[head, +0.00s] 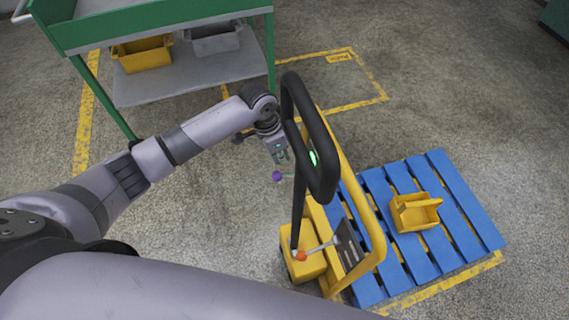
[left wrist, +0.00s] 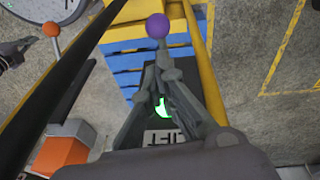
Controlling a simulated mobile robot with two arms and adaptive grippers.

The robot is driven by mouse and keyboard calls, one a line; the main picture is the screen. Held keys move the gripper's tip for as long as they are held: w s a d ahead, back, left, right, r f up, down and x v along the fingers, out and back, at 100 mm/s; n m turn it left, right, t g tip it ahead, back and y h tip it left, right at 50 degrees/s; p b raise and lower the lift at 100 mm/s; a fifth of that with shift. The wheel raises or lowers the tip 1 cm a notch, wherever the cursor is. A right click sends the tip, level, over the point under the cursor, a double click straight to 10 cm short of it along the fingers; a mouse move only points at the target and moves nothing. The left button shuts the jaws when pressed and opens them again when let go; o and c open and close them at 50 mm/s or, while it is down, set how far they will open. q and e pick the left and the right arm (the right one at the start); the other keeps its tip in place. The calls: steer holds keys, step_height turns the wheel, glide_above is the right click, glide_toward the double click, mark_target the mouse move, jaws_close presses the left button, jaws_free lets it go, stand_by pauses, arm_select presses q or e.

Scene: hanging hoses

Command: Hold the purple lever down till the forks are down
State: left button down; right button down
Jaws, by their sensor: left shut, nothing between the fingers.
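The purple lever (head: 277,176) shows as a purple ball knob beside the black loop handle of the yellow pallet truck. My left gripper (head: 282,160) is shut and empty, just above the knob in the head view. In the left wrist view the purple knob (left wrist: 158,26) lies just beyond the closed fingertips (left wrist: 162,62); I cannot tell whether they touch. The truck's forks are not clearly visible; the blue pallet (head: 415,225) covers that area.
An orange-knobbed lever (head: 300,256) sits low on the yellow truck (head: 318,225). The black handle (head: 309,135) stands close to my left gripper. A yellow bin (head: 414,212) rests on the pallet. A green cart (head: 165,20) stands behind. Floor between cart and pallet is clear.

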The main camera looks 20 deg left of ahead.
mark_target(292, 176)
arm_select(q)
steer(key=x, duration=0.4)
steer(key=shift+f, duration=0.1)
stand_by(0.3)
